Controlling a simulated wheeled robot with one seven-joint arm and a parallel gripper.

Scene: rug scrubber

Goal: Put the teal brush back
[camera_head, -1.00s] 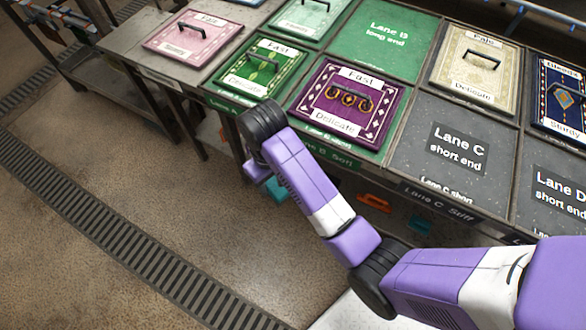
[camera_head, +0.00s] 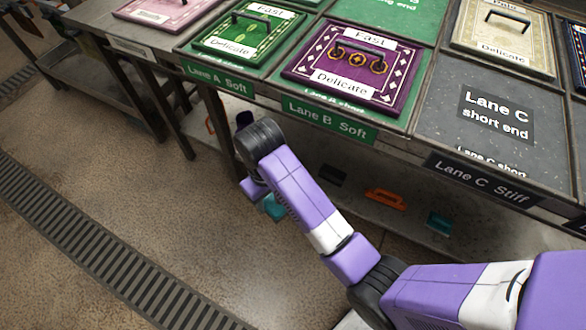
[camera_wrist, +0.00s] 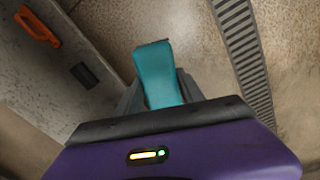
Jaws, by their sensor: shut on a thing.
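A teal brush (camera_wrist: 160,75) is between the fingers of my gripper (camera_wrist: 158,92) in the wrist view, which is shut on it. In the head view the held teal brush (camera_head: 273,207) shows partly behind my arm, in front of the table and above the floor. A second teal item (camera_head: 438,222), also brush-like, lies on the low shelf (camera_head: 350,215) under the table. My gripper's fingers are mostly hidden behind my wrist in the head view.
On that shelf are an orange brush (camera_head: 385,198), also in the wrist view (camera_wrist: 37,25), and a dark block (camera_head: 331,175). Above, the table carries signs Lane A Soft (camera_head: 217,80), Lane B Soft (camera_head: 328,119) and Lane C Stiff (camera_head: 480,180). Open floor (camera_head: 110,170) lies left.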

